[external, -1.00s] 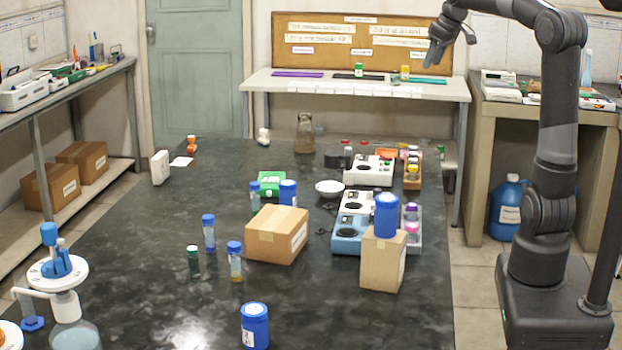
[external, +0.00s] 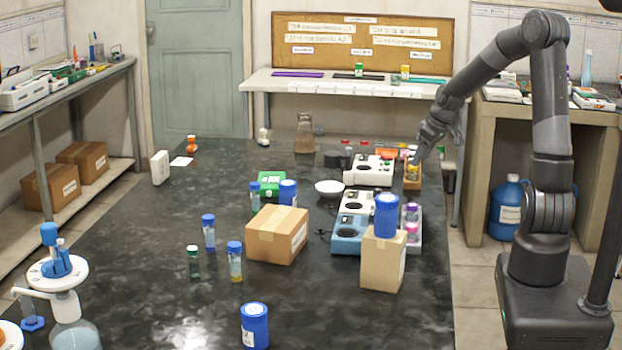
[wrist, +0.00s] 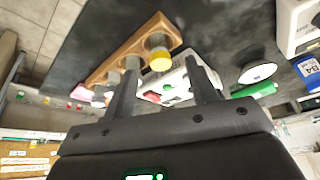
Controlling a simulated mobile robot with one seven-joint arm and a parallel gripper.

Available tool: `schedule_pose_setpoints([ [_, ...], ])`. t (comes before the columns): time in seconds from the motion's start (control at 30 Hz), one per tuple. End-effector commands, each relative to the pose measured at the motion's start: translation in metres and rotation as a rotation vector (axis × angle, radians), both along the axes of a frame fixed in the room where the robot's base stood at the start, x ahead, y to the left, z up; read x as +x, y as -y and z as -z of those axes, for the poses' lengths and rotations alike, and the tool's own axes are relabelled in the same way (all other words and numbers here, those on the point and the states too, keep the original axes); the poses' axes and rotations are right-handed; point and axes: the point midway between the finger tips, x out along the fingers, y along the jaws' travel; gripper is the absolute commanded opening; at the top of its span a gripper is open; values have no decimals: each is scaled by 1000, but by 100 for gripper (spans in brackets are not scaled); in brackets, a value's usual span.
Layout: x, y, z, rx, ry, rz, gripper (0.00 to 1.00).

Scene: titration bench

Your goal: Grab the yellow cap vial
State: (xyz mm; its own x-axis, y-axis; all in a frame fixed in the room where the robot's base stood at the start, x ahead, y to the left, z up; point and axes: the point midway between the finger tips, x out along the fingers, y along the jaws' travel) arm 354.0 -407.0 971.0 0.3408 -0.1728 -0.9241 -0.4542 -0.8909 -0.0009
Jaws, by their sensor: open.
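The yellow-capped vial (wrist: 159,56) stands in a wooden rack (wrist: 118,54) in the wrist view. Its yellow cap shows between my two fingers in that picture, with some distance left that I cannot judge exactly. My gripper (wrist: 163,66) is open and holds nothing. In the external view my gripper (external: 424,150) points down over the wooden rack (external: 412,184) at the table's far right. It partly hides the vials there.
White devices (external: 369,171) stand left of the rack. A white bowl (external: 329,188) and green box (external: 270,183) are farther left. A cardboard box with a blue jar (external: 386,215) on it stands nearer. A yellow-capped bottle (external: 404,72) is on the back shelf.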

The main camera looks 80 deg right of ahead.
Motion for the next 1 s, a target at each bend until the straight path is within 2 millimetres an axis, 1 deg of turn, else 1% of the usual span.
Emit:
schedule_pose_setpoints([
  [0.27, 7, 3, 14, 1, 0, -3, 52],
  [0.5, 21, 11, 40, 2, 0, -2, 52],
  [0.6, 24, 13, 48, 0, 0, -2, 52],
  [0.7, 25, 14, 52, -1, 1, -1, 52],
  [0.9, 25, 14, 52, -2, 0, -1, 52],
  [1.0, 25, 14, 52, -2, 0, -1, 45],
])
